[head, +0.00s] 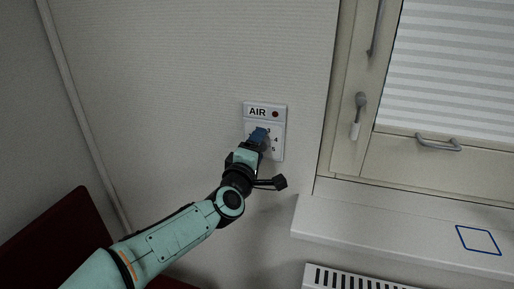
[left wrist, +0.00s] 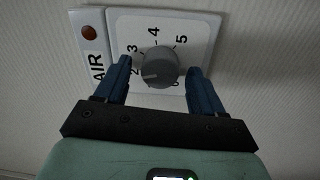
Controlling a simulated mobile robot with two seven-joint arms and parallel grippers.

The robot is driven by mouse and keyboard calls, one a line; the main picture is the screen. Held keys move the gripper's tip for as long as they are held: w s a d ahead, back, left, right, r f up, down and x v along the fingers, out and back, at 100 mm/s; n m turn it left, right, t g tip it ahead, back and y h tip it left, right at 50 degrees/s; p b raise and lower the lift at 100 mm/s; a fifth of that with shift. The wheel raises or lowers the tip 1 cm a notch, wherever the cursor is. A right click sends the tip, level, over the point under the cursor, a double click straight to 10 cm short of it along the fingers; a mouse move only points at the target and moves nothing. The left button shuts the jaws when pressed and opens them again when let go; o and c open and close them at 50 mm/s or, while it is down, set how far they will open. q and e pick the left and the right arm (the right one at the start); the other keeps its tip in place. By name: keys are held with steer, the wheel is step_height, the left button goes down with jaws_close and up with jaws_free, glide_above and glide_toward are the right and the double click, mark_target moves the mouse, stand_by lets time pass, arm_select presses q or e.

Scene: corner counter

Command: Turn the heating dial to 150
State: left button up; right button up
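A white control panel (head: 281,128) marked AIR is fixed to the wall. It also shows in the left wrist view (left wrist: 203,30), turned sideways. Its round grey dial (left wrist: 160,66) is ringed by numbers, with 2, 3, 4 and 5 legible. I cannot tell which number the dial points at. No 150 mark is visible. My left gripper (head: 260,134) is at the panel and hides most of the dial in the head view. In the left wrist view its blue fingers are open on either side of the dial, with gaps visible. My right gripper is not in view.
A red lamp (head: 275,114) sits beside the AIR label. To the right are a window frame with a handle (head: 357,115), a sill (head: 400,225) with a blue outlined square (head: 478,240), and a radiator grille (head: 345,278) below. A dark red surface (head: 50,240) is at lower left.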

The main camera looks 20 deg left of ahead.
arm_select(q)
steer(key=shift+s, duration=0.15)
steer(key=s+b, duration=0.1)
steer(key=s, duration=1.2)
steer(key=shift+a+f, duration=0.25)
steer(key=shift+a, duration=0.1)
